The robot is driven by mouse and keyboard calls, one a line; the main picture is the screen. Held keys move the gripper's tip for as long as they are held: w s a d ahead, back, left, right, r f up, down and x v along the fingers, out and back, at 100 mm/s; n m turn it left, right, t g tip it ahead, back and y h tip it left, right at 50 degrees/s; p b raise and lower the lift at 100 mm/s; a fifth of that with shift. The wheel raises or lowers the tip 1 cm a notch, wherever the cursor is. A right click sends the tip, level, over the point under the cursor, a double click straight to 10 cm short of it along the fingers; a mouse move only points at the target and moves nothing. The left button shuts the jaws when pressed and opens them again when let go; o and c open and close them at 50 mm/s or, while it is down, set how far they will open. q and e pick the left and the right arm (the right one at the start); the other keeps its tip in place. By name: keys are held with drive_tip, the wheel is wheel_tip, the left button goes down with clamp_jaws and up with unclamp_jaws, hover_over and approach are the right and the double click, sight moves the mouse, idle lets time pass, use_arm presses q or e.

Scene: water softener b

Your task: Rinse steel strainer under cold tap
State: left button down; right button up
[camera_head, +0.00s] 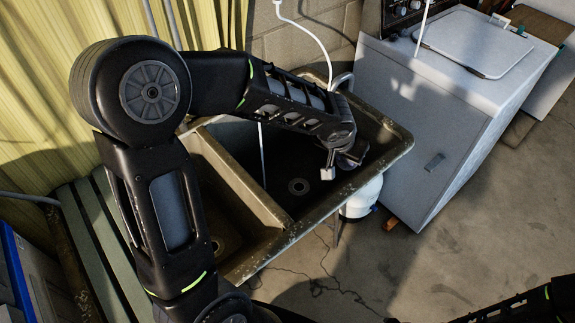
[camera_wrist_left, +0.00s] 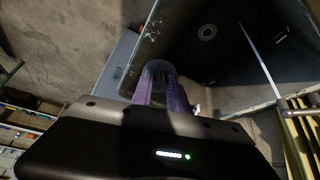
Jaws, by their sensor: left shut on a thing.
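My left gripper (camera_head: 338,165) hangs over the right-hand basin near its right wall. It is shut on a small rounded grey-purple thing that I take to be the steel strainer (camera_head: 352,158). In the left wrist view the strainer (camera_wrist_left: 158,70) shows as a curved rim at the fingertips, with its detail lost in shadow. A thin pale line, seemingly running water (camera_head: 262,150), falls into the basin, left of the gripper and apart from the strainer. It also shows in the left wrist view (camera_wrist_left: 260,60). My forearm hides much of the tap area. My right gripper is out of frame.
The worn double sink has a left basin (camera_head: 222,243), a divider (camera_head: 245,190) and a right basin with a drain (camera_head: 298,187). A white cabinet (camera_head: 440,130) stands close on the right. A slatted green bench (camera_head: 100,245) is at left. My right arm is at bottom right.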

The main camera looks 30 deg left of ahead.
use_arm(q)
drive_tip(key=shift+w, duration=0.1)
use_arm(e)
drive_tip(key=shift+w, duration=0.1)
use_arm(q)
drive_tip(key=shift+f, duration=0.25)
use_arm(e)
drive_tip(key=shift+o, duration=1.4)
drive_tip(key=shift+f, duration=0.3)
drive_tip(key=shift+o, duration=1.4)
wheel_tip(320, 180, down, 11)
drive_tip(key=b, duration=1.1)
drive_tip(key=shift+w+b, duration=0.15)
drive_tip(key=shift+b, duration=0.2)
use_arm(q)
drive_tip(key=w+a+f+n+g+y+b, duration=0.1)
drive_tip(key=a+f+n+y+b, duration=0.2)
drive_tip(key=a+f+n+b, duration=0.3)
drive_tip(key=a+f+b, duration=0.3)
drive_tip(key=a+f, duration=0.2)
drive_tip(key=a, duration=0.1)
drive_tip(key=shift+a+f+n, duration=0.3)
drive_tip(key=shift+a+f, duration=0.05)
drive_tip(key=shift+f, duration=0.05)
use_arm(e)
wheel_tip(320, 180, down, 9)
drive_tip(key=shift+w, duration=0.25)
